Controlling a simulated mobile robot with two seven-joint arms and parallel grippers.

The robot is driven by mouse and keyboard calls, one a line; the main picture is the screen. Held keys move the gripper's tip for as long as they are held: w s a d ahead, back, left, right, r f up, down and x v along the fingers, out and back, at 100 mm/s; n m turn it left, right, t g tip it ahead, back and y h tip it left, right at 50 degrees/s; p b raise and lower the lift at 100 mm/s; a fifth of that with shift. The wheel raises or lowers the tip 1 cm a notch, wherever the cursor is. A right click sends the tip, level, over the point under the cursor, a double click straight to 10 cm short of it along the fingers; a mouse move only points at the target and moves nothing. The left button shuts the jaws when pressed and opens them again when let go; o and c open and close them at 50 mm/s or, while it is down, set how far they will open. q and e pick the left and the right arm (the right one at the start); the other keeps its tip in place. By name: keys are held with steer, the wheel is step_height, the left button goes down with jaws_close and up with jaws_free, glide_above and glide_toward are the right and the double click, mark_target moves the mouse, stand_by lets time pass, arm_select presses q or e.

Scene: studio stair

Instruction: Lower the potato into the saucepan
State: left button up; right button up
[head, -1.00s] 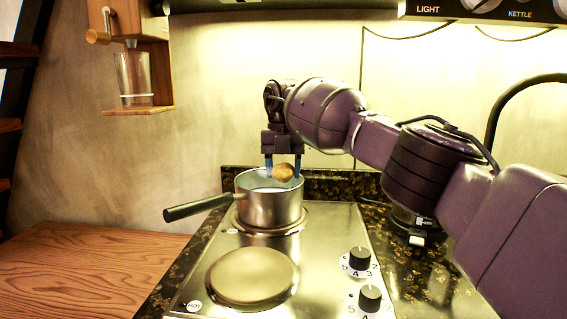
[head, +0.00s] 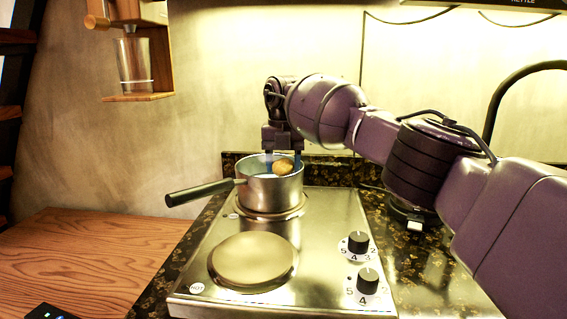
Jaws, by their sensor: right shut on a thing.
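The saucepan (head: 268,192) is steel with a black handle pointing left, and it stands on the rear burner of the hob. My right gripper (head: 282,163) points down over the pan, its blue fingertips at the level of the rim. It is shut on the potato (head: 282,168), a small tan-brown lump at the pan's mouth, by the right inner side. The pan's floor and the potato's underside are hidden. My left gripper is not in view.
The steel hob (head: 325,235) has an empty front burner (head: 252,259) and two black knobs (head: 358,243) at right. A wooden counter (head: 95,255) lies at left. A glass (head: 134,65) stands on a wall-mounted wooden dispenser. A black curved tube rises at right.

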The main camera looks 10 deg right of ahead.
steer(key=shift+f, duration=0.3)
steer(key=o, duration=1)
steer(key=shift+o, duration=0.2)
steer(key=shift+f, duration=0.1)
